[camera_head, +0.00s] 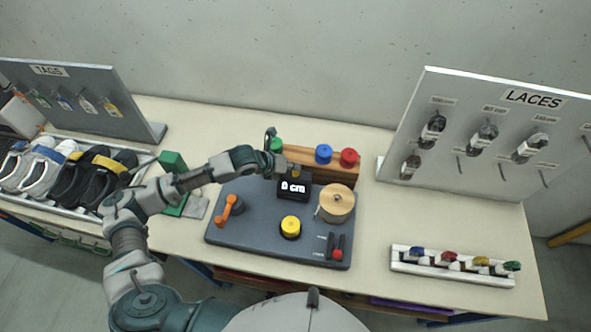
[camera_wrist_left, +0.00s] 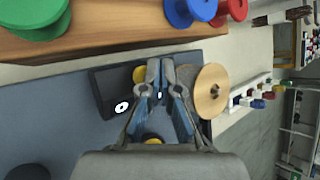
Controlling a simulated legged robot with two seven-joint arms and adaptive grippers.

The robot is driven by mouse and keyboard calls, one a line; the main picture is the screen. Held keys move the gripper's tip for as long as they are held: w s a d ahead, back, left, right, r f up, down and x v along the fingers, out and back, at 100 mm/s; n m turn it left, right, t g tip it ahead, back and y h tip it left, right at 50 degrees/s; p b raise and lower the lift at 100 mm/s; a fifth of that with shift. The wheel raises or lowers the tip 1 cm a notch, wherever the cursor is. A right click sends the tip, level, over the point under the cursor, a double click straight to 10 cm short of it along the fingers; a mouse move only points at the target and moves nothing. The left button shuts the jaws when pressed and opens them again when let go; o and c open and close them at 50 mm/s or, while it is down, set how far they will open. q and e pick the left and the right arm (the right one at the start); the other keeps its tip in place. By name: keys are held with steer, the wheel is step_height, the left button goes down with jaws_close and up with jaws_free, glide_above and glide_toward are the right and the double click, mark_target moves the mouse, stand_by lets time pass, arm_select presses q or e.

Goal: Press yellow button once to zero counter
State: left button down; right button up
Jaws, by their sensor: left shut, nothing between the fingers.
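The yellow button (camera_head: 291,224) stands on the dark console (camera_head: 252,232), in front of the counter display (camera_head: 293,187), which reads "0 cm". My left gripper (camera_head: 291,172) is shut and empty, reaching in from the left beyond the button, near the top of the display. In the left wrist view, my gripper's fingers (camera_wrist_left: 160,68) meet at the tips. Part of a yellow round thing (camera_wrist_left: 152,137), likely the button, shows behind the fingers. Another yellow piece (camera_wrist_left: 139,75) shows beside the display (camera_wrist_left: 118,104); I cannot tell what it is. My right gripper is not in view.
An orange crank (camera_head: 229,207), a wooden spool (camera_head: 336,203) and a red-knobbed lever (camera_head: 337,252) surround the button. Behind is a wooden rack (camera_head: 313,160) with green, blue and red spools. Shoes lie at the left; a laces board (camera_head: 463,150) stands right.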

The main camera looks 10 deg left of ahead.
mark_target(294, 173)
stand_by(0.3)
arm_select(q)
step_height(294, 173, up, 5)
steer(key=p, duration=0.5)
steer(key=shift+r, duration=0.1)
stand_by(0.7)
